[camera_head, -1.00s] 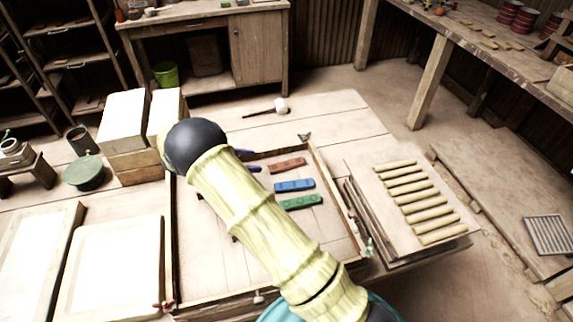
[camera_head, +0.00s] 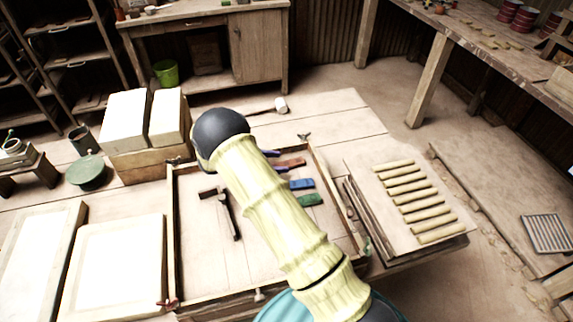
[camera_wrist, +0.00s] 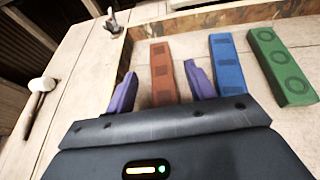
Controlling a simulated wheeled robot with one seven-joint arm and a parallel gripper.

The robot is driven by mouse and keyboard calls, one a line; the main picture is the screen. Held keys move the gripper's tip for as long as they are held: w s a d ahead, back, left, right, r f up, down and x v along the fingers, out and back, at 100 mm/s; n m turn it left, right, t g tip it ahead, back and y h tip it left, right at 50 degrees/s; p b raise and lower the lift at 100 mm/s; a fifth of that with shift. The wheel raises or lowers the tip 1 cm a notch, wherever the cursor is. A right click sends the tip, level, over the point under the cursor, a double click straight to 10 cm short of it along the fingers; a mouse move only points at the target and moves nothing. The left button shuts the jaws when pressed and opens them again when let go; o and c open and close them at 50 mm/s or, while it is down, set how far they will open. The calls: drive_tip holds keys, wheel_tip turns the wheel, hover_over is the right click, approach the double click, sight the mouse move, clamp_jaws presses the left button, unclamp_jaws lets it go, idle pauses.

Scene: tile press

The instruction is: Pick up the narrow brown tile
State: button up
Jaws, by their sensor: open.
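The narrow brown tile (camera_head: 291,163) is reddish brown with square marks and lies flat in the wooden frame. The blue tile (camera_wrist: 227,65) lies just right of the right finger, and the green tile (camera_wrist: 283,65) farther right. In the head view my arm hides most of my gripper (camera_head: 275,161).
The frame's raised wooden edge (camera_wrist: 215,17) runs behind the tiles. A dark T-shaped tool (camera_head: 231,212) lies in the frame to the left. A white-headed mallet (camera_head: 280,104) lies behind it. Yellow rolls (camera_head: 410,188) lie on a board at right.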

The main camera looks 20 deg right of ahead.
sight(292, 162)
drive_tip(key=x, duration=0.4)
drive_tip(key=shift+p, duration=0.35)
drive_tip(key=shift+c, duration=0.4)
drive_tip(key=c, duration=1)
